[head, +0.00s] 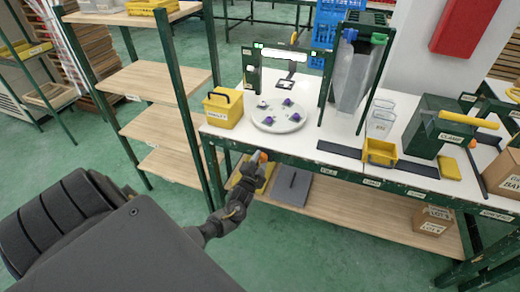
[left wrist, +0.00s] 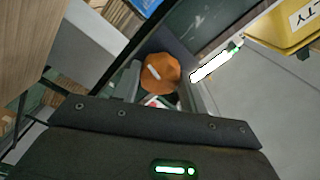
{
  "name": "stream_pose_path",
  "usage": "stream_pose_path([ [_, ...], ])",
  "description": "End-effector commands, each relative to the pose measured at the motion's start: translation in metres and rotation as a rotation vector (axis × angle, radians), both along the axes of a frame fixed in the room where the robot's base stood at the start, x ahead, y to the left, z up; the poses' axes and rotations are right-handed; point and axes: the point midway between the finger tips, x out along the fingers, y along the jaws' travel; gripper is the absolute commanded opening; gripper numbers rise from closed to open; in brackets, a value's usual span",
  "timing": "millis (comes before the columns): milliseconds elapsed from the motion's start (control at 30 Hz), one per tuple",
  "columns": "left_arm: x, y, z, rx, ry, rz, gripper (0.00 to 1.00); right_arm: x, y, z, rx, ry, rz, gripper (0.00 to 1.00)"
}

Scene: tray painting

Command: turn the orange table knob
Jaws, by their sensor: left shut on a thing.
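The orange knob (left wrist: 160,73) sits between the fingers of my left gripper in the left wrist view. It is round, with a pale bar mark on its face. In the head view the orange knob (head: 263,156) shows as a small orange patch at the front edge of the white table (head: 330,168). My left gripper (head: 254,165) reaches up to the table's front edge and is shut on the knob. The fingers hide part of the knob. My right gripper is not in view.
A round grey tray (head: 268,126) with purple pieces lies on the table behind the knob. A yellow bin (head: 223,108) stands at the table's left end, and a yellow box (head: 380,152) farther right. A wooden lower shelf (head: 350,215) runs below the tabletop.

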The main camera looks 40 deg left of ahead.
Motion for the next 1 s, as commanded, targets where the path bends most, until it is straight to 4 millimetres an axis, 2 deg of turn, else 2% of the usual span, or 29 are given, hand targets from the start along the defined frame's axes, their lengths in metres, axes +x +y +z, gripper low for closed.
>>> stream_pose_path([
  [167,0.0,0.0,0.001,0.157,0.056,0.0,0.19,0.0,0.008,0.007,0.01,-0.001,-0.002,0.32],
  [633,0.0,0.0,0.001,0.579,0.202,0.001,0.19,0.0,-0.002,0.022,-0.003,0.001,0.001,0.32],
  [1000,0.0,0.001,0.001,0.906,0.316,0.0,0.19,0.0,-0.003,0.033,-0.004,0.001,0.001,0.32],
])
